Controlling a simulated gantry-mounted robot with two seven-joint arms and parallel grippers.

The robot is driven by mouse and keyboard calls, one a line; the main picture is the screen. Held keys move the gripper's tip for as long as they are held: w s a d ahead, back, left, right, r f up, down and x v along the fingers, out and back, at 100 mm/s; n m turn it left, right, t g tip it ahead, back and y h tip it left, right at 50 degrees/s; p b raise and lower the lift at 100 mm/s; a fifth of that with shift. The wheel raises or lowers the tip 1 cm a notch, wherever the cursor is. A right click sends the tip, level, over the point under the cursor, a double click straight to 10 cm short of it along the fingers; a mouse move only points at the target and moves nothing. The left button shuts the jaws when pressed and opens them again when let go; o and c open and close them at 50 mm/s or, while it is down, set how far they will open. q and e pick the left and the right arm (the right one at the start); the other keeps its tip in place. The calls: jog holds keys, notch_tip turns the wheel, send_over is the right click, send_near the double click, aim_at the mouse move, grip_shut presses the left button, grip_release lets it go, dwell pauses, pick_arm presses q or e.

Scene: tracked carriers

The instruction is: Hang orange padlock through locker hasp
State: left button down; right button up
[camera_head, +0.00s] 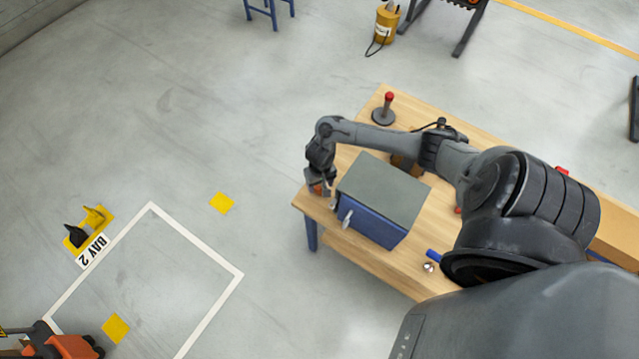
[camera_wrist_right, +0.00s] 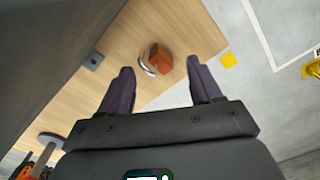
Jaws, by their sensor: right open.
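The orange padlock (camera_wrist_right: 161,58) lies on the wooden table top near its corner, its metal shackle (camera_wrist_right: 147,69) towards the left in the wrist view. In the head view a bit of its orange (camera_head: 318,188) shows under my right gripper (camera_head: 319,182). In the wrist view my right gripper (camera_wrist_right: 160,68) is open, with the padlock showing between and beyond its two dark fingers, not gripped. The blue locker (camera_head: 369,222) with a grey top stands on the table to the right of the gripper. A pale metal hasp (camera_head: 347,219) sticks out from its front. My left gripper is out of view.
The wooden table (camera_head: 388,270) has an open edge close to the padlock. A red-knobbed post on a dark base (camera_head: 384,112) stands at the far end. A blue item (camera_head: 433,255) and a small shiny item (camera_head: 428,267) lie near the front edge.

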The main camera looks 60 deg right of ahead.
aim_at(320, 190)
jog(key=shift+d+f+b, duration=0.2)
jog(key=shift+f+b, duration=0.35)
jog(key=shift+f, duration=1.65)
jog(key=shift+c, duration=0.3)
grip_shut()
